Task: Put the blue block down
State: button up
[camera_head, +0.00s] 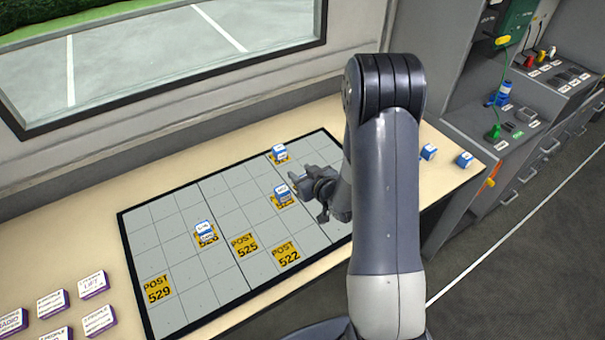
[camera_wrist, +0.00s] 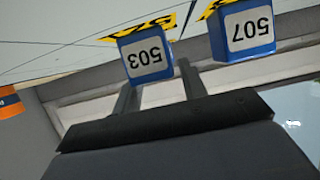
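A blue block with a white face marked 503 (camera_wrist: 147,57) is just beyond my fingertips in the wrist view. It appears to be the block (camera_head: 282,190) on a yellow post card on the grey grid board (camera_head: 175,255) in the head view. My gripper (camera_head: 299,187) is low over the board, on the right of this block. In the wrist view my fingers (camera_wrist: 158,72) are apart, and a narrow gap shows between the block and the right finger. Contact at the left finger is unclear. The block's underside is hidden.
A blue block marked 507 (camera_wrist: 242,32) stands close by. Another block (camera_head: 205,230) is further left on the board. Yellow cards 525 (camera_head: 243,245), 522 (camera_head: 287,254) and 529 (camera_head: 157,289) are bare. Two blocks (camera_head: 428,152) (camera_head: 465,160) sit at the desk's right end.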

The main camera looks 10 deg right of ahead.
jog(key=shift+o, duration=1.3)
jog(key=shift+s+f, duration=0.25)
jog(key=shift+f, duration=0.3)
jog(key=shift+w+r+p, duration=0.15)
jog(key=shift+r+p, duration=0.6)
jog(key=shift+p, duration=0.3)
jog(key=b+v, duration=0.1)
jog(key=v, duration=1.1)
jog(key=shift+w+r+b, duration=0.1)
jog(key=shift+r+b, duration=0.1)
jog(key=shift+b, duration=0.1)
jog(key=shift+d, duration=0.1)
